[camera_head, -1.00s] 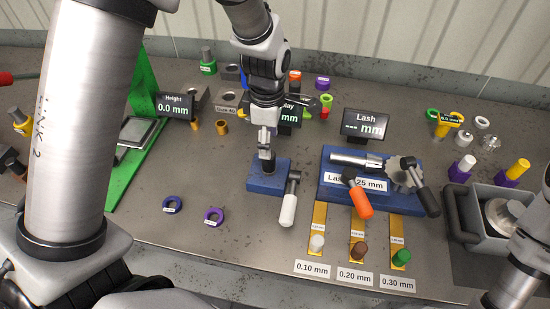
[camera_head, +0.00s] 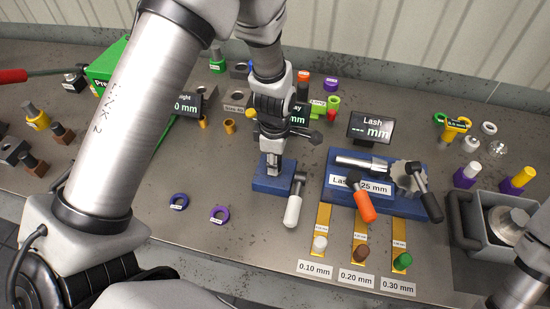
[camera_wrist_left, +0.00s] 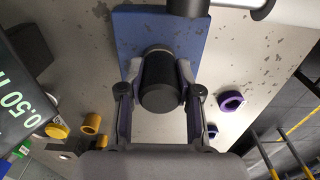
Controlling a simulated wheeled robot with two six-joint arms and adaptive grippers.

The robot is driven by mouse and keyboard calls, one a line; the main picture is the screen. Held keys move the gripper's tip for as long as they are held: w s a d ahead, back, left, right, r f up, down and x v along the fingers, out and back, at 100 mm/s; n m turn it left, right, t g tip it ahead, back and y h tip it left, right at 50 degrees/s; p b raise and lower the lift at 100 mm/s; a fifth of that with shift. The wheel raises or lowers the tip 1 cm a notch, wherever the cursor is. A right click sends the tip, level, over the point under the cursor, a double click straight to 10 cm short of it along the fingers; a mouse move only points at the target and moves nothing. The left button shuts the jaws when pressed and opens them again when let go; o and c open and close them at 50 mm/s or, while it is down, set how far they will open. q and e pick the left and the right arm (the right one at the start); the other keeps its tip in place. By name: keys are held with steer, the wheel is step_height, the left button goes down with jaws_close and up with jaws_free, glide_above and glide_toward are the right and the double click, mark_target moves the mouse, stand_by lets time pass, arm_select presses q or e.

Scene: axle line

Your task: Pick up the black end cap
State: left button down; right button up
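The black end cap (camera_wrist_left: 161,84) shows in the left wrist view as a dark cylinder, its flat round face toward the camera. It stands over a blue block (camera_wrist_left: 133,38), with a pale metal ring behind it. My left gripper (camera_wrist_left: 160,72) has one finger on each side of the cap, very close to it. Whether the pads press on it is not clear. In the head view my left gripper (camera_head: 273,166) is low over the small blue block (camera_head: 262,187); the cap cannot be made out there. My right gripper is not in view; only part of that arm shows at lower right.
A white-handled lever (camera_head: 292,211) stands right beside the blue block. The larger blue Lash fixture (camera_head: 391,202) and its display (camera_head: 371,127) are farther right. A purple ring (camera_head: 219,214) and a dark blue ring (camera_head: 179,201) lie on open bench to the left.

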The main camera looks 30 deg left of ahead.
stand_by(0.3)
arm_select(q)
steer(key=shift+w+r, duration=0.1)
steer(key=shift+r, duration=0.45)
step_height(320, 180, up, 9)
steer(key=shift+f+b, duration=0.2)
steer(key=shift+b, duration=0.8)
steer(key=shift+r, duration=0.15)
steer(key=shift+r+p, duration=0.1)
steer(key=shift+p, duration=0.2)
